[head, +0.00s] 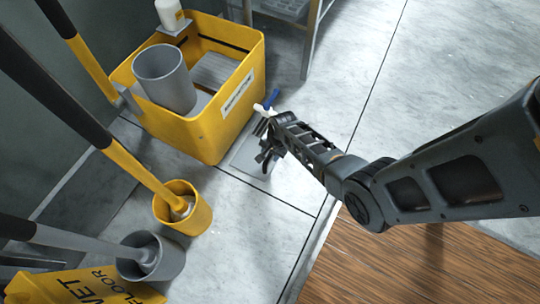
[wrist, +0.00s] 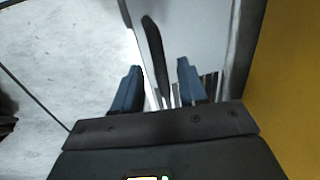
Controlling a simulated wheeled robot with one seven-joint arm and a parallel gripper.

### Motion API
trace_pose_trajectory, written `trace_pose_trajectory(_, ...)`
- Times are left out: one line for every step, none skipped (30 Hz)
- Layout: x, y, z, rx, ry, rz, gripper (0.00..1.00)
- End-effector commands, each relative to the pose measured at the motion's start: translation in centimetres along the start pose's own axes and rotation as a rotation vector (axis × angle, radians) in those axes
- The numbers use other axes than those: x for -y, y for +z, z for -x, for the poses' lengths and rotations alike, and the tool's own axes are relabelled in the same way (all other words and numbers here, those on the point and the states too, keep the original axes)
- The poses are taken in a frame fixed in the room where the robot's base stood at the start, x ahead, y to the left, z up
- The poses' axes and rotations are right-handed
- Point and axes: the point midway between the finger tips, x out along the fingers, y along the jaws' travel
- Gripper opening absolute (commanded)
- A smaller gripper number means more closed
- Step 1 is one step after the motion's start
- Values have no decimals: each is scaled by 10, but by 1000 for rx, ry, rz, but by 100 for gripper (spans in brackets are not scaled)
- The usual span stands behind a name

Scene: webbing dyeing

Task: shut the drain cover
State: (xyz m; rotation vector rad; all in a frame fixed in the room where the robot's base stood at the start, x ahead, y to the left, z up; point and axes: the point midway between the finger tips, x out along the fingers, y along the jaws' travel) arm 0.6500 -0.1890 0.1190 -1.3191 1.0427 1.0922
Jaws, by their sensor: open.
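My gripper (head: 267,141) is low over the floor in front of the yellow bin. A flat grey drain plate (head: 241,160) shows beside and partly behind it. In the wrist view my gripper (wrist: 157,78) has its two blue fingers apart. A thin dark upright piece (wrist: 152,45) stands between and beyond them, and I cannot tell if it touches either finger. A pale grey panel (wrist: 195,30) lies behind it, with dark slots near the right finger. My gripper hides much of the drain, so the cover's angle is unclear.
The yellow bin (head: 205,140), holding a grey cylinder (head: 167,82), stands close to the drain; its wall (wrist: 285,90) fills the wrist view's right edge. Floor right of my gripper is clear.

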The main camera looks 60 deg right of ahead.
Motion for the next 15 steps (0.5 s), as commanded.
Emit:
trace_pose_trajectory(0, -1, -7, 0, -1, 0, 42)
trace_pose_trajectory(0, -1, -9, 0, -1, 0, 42)
trace_pose_trajectory(0, 0, -10, 0, 0, 0, 42)
trace_pose_trajectory(0, 0, -11, 0, 0, 0, 42)
trace_pose_trajectory(0, 0, -12, 0, 0, 0, 42)
trace_pose_trajectory(0, 0, -12, 0, 0, 0, 42)
trace_pose_trajectory(0, 0, -13, 0, 0, 0, 42)
trace_pose_trajectory(0, 0, -12, 0, 0, 0, 42)
trace_pose_trajectory(0, 0, -12, 0, 0, 0, 42)
trace_pose_trajectory(0, 0, -12, -1, 0, 0, 42)
trace_pose_trajectory(0, 0, -12, -1, 0, 0, 42)
trace_pose_trajectory(0, 0, -12, -1, 0, 0, 42)
trace_pose_trajectory(0, 0, -12, -1, 0, 0, 42)
trace_pose_trajectory(0, 0, -12, -1, -1, 0, 41)
trace_pose_trajectory(0, 0, -12, -1, 0, 0, 37)
